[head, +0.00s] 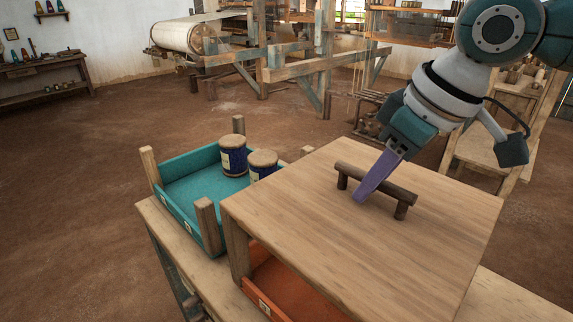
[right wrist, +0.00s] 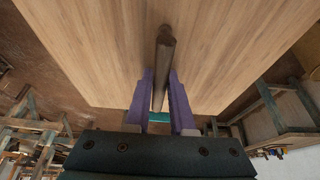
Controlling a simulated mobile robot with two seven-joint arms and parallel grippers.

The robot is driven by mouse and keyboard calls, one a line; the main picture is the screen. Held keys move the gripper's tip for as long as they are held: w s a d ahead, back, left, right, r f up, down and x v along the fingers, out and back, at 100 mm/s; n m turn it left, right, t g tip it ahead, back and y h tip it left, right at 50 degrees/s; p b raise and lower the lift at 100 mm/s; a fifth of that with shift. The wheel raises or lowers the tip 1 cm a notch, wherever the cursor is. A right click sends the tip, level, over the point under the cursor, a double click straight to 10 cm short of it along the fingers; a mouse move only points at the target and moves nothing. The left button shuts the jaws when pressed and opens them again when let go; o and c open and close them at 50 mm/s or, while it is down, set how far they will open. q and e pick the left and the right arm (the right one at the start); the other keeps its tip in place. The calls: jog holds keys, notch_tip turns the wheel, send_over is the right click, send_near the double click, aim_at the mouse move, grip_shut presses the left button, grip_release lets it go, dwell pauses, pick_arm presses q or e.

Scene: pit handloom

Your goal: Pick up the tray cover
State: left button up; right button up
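The tray cover (head: 290,205) is a light wooden board with a dark bar handle (head: 400,192) on two short posts. It lies over an orange tray (head: 290,287) and hides most of it. My right gripper (head: 362,198) reaches down from the upper right to the middle of the handle. In the right wrist view, its purple fingers (right wrist: 160,85) stand on both sides of the handle (right wrist: 164,50), close against it, and look shut on it. The cover (right wrist: 110,50) shows beyond them. My left gripper is not in view.
A teal tray (head: 190,195) with corner posts and two blue-wrapped spools (head: 233,157) stands just left of the cover, on the same wooden bench (head: 180,240). A loom frame (head: 300,68) stands at the back. Open floor (head: 90,150) lies at left.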

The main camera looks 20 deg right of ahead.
grip_shut()
dwell(0.9)
